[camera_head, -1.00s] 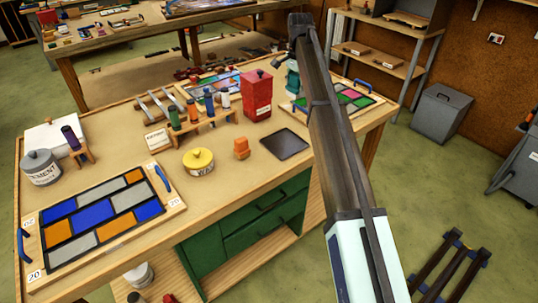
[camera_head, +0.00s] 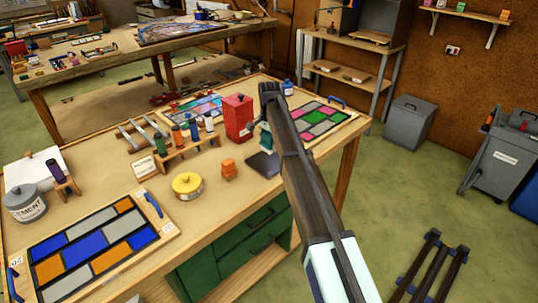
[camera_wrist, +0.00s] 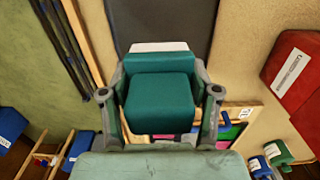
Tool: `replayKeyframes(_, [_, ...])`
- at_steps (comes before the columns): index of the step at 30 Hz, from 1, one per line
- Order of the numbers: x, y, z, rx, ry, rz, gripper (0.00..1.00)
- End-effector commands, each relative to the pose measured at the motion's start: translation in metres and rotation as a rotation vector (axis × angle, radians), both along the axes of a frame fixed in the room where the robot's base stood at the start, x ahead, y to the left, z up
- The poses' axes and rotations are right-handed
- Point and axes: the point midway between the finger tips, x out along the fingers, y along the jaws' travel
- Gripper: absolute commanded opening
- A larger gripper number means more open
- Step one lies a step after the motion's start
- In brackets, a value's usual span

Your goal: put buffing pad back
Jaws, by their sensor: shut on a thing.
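My gripper (camera_wrist: 160,82) is shut on the buffing pad (camera_wrist: 160,97), a teal block with a pale strip at its far edge, with one finger on each side. In the head view my gripper (camera_head: 267,118) is partly hidden by my own arm, and a bit of the teal pad (camera_head: 265,138) shows below it. The pad is close to the dark square tray (camera_head: 260,166), whose right part is hidden by my arm. In the wrist view the dark tray (camera_wrist: 160,18) lies just beyond the pad. I cannot tell whether they touch.
A red canister (camera_head: 238,118) stands just behind left. An orange block (camera_head: 229,168) and yellow wax tin (camera_head: 187,185) stand to the left. A rack of bottles (camera_head: 187,140) is farther left. A coloured glass panel (camera_head: 322,120) lies behind right.

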Motion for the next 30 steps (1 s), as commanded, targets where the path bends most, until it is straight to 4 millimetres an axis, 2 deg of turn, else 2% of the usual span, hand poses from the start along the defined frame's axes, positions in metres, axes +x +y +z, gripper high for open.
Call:
replayKeyframes(3, [-0.001,0.000,-0.017,0.000,0.000,0.000,0.33])
replayKeyframes(11, [0.000,0.000,-0.032,0.000,0.000,0.000,0.33])
replayKeyframes(19, [0.000,0.000,-0.066,0.000,0.001,0.000,0.33])
replayKeyframes(30, [0.000,0.000,-0.071,0.000,0.000,0.000,0.33])
